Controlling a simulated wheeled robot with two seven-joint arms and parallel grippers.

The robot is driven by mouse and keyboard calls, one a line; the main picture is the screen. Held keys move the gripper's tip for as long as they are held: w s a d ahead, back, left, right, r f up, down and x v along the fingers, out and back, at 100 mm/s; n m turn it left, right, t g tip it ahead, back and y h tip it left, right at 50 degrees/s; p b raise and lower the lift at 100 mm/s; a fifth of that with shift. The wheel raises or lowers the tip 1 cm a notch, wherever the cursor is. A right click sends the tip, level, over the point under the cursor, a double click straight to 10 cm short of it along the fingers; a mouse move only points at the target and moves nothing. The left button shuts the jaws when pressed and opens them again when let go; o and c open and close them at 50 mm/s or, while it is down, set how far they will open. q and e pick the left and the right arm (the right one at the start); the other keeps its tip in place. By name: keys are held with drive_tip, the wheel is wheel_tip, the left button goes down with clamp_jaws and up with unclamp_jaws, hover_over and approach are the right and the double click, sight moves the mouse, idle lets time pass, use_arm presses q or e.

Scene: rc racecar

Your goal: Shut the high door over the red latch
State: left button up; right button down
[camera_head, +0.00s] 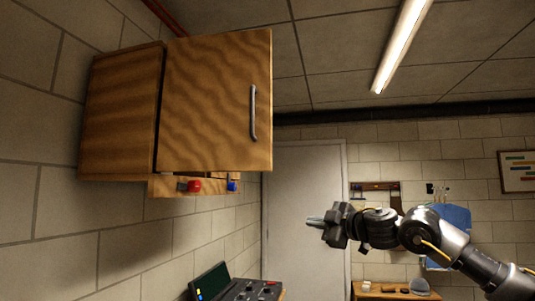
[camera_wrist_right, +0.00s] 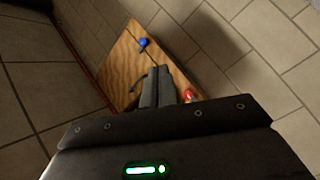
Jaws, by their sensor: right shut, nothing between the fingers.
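The high wooden cabinet (camera_head: 120,115) hangs on the left wall. Its door (camera_head: 210,100) stands open, swung out from the cabinet, with its outer face and grey handle (camera_head: 253,112) toward me in the head view. The red latch (camera_head: 193,186) sits on the strip under the cabinet, below the door. It also shows in the right wrist view (camera_wrist_right: 188,95). My right gripper (camera_head: 315,222) is shut and empty, right of and below the door and apart from it. My left gripper is not in view.
A blue latch (camera_head: 232,186) is right of the red one on the same strip. A console with a screen (camera_head: 208,281) stands below the cabinet. A grey room door (camera_head: 303,205) and a small wooden table (camera_head: 395,292) are farther back. Open air lies between gripper and cabinet.

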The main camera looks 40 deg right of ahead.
drive_tip(key=s+a+r+n+p, duration=0.1)
drive_tip(key=s+a+r+n, duration=0.1)
drive_tip(key=s+a+r, duration=0.45)
drive_tip(key=s+a+r+n, duration=0.2)
drive_tip(key=s+a+r, duration=0.2)
drive_tip(key=a, duration=0.6)
drive_tip(key=s+a+r+n+p, duration=0.1)
drive_tip(key=s+a+r+n, duration=0.2)
drive_tip(key=s+a+r, duration=0.35)
drive_tip(key=p, duration=0.6)
approach(256, 162)
drive_tip(key=w+a, duration=0.3)
drive_tip(key=w, duration=0.1)
drive_tip(key=shift+w+d+r+h+p, duration=0.1)
drive_tip(key=shift+w+d+h+p, duration=0.4)
drive_tip(key=shift+d+p, duration=0.4)
drive_tip(key=shift+w+d+p, duration=0.35)
drive_tip(key=shift+w+d, duration=0.1)
drive_tip(key=shift+d, duration=0.25)
drive_tip(key=shift+a+f, duration=0.15)
drive_tip(key=shift+f, duration=0.1)
drive_tip(key=shift+a, duration=0.1)
